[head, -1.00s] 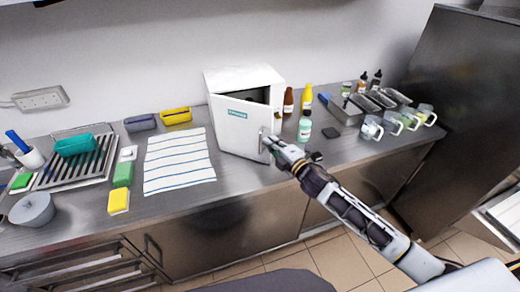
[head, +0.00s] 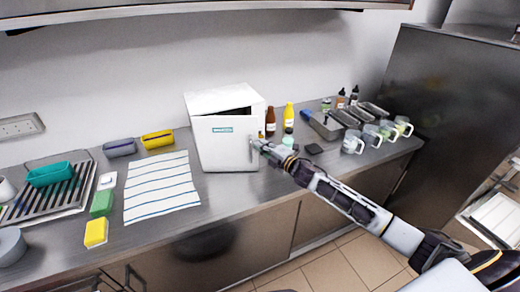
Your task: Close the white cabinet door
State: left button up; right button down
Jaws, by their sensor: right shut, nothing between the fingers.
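The white cabinet (head: 217,100) stands on the steel counter against the wall. Its white door (head: 222,155), with a teal label and a handle near its right edge, stands slightly ajar. A narrow dark gap shows along the top of the door. My right gripper (head: 262,146) is shut and empty at the door's right edge, by the handle. I cannot tell whether it touches the door. My left gripper is not in view.
Brown and yellow bottles (head: 289,115) stand right of the cabinet, close to my right gripper. Metal trays (head: 325,125) and clear jugs (head: 353,142) are farther right. A striped towel (head: 161,187) lies flat to the left. A dark tall cabinet (head: 440,110) stands at the right.

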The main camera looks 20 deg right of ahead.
jog(key=w+d+n+g+y+b, duration=0.1)
jog(key=w+d+n+y, duration=0.1)
jog(key=w, duration=0.6)
jog(key=shift+w+d+g+y, duration=0.15)
jog(key=shift+w+g+y, duration=0.15)
jog(key=shift+y, duration=0.3)
dwell(0.4)
jog(key=shift+s+f, duration=0.1)
dwell(0.5)
